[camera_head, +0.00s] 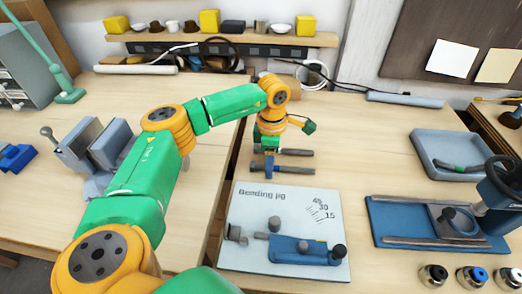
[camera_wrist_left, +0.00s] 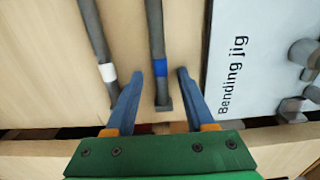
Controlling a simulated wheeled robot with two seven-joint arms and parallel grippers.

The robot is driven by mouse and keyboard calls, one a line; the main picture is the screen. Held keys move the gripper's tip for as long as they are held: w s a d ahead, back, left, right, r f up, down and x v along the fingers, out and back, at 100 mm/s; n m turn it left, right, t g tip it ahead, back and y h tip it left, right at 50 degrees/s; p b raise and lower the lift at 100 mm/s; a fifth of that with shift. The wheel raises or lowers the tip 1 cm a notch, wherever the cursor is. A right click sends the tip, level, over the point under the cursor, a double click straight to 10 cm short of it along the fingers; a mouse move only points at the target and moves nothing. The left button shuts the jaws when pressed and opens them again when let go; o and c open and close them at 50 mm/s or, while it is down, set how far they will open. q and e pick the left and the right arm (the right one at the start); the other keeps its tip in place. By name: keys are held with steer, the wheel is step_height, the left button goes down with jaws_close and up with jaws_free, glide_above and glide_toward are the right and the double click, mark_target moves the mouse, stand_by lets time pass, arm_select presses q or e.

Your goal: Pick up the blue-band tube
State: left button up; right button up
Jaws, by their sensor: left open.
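The blue-band tube (camera_wrist_left: 155,30) is a thin grey rod with a blue band near its end. In the left wrist view it passes between the two fingers of my open left gripper (camera_wrist_left: 160,76), with clear gaps on both sides. In the head view the gripper (camera_head: 270,174) points down at the left end of this tube (camera_head: 297,169), hiding that end. A white-band tube (camera_wrist_left: 92,28) lies beside it, outside the left finger; it shows farther back in the head view (camera_head: 297,152). My right gripper is not in view.
The bending jig board (camera_head: 245,205) lies just in front of the tubes. A blue slide fixture (camera_head: 400,222) and a grey-blue tray (camera_head: 430,150) stand to the right. A gap between the tables runs left of the jig. Bare wood lies right of the tubes.

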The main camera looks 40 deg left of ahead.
arm_select(q)
steer(key=shift+s+r, duration=0.1)
steer(key=shift+s, duration=0.05)
jaws_close()
steer(key=shift+r, duration=0.1)
